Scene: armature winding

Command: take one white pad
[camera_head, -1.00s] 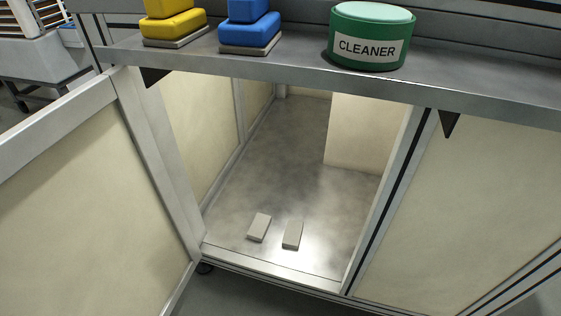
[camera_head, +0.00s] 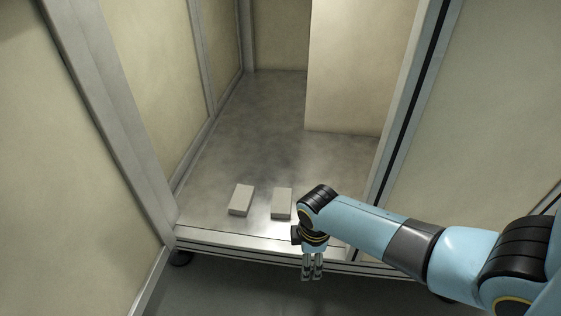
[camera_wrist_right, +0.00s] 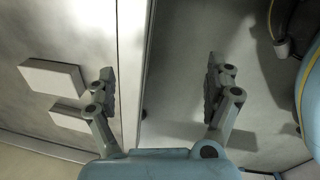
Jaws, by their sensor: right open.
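Two white pads lie flat on the metal floor inside an open cabinet, near its front sill. The left pad (camera_head: 241,200) and the right pad (camera_head: 281,203) lie side by side with a gap between them. In the right wrist view, one pad (camera_wrist_right: 53,78) and the other pad (camera_wrist_right: 70,117) show at the left, outside my fingers. My right gripper (camera_head: 312,272) points down just in front of the sill, to the right of and nearer than the pads. Its fingers (camera_wrist_right: 161,88) are open and empty. My left gripper is out of view.
The cabinet's front sill (camera_head: 250,243) runs between my right gripper and the pads. An opened door (camera_head: 60,170) stands at the left, and a frame post (camera_head: 405,110) rises at the right. A pale block (camera_head: 355,70) fills the back right; the cabinet floor (camera_head: 250,130) behind the pads is clear.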

